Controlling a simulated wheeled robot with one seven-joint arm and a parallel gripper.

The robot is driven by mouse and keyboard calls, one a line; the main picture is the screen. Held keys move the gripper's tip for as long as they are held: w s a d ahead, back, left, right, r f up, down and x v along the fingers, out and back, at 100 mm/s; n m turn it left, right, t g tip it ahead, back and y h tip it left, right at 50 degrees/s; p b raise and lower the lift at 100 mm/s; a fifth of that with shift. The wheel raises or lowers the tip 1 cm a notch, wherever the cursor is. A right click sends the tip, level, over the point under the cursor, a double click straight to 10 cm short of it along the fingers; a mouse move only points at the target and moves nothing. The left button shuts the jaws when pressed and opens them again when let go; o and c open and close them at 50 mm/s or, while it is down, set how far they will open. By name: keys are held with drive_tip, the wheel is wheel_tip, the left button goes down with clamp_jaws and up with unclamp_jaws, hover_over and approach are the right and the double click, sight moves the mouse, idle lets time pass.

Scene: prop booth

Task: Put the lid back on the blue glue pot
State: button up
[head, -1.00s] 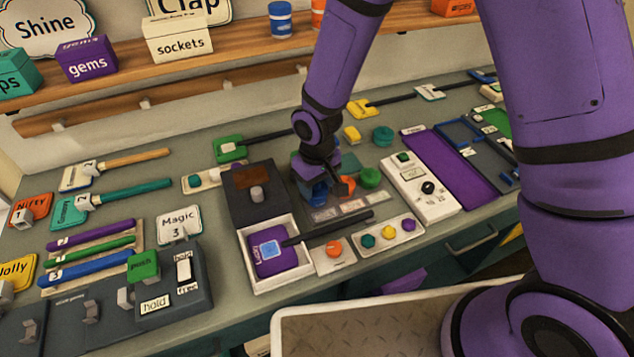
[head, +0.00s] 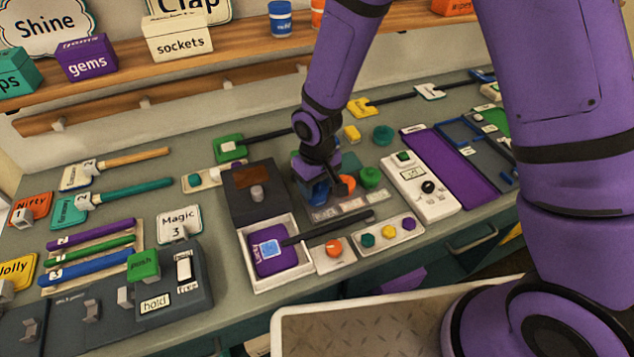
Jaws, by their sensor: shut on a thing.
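My gripper (head: 318,197) points down at the middle of the bench, just right of the dark box with the brown panel. It is shut on a small blue piece (head: 320,190), which looks like the blue lid; my fingers hide much of it. I cannot clearly make out the blue glue pot apart from this piece, nor tell whether the two touch. An orange round piece (head: 347,183) and a green round pot (head: 369,177) stand close to the right of my gripper.
A dark box (head: 255,205) stands left of my gripper. In front are a white tray (head: 283,280) with a purple block, a dark bar (head: 330,229) and a panel of coloured knobs (head: 388,236). A white switch box (head: 420,185) and a teal round piece (head: 383,135) are to the right.

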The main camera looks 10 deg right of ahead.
drive_tip(key=o, duration=1.2)
drive_tip(key=shift+r, duration=3.5)
clamp_jaws()
drive_tip(key=shift+f, duration=2.7)
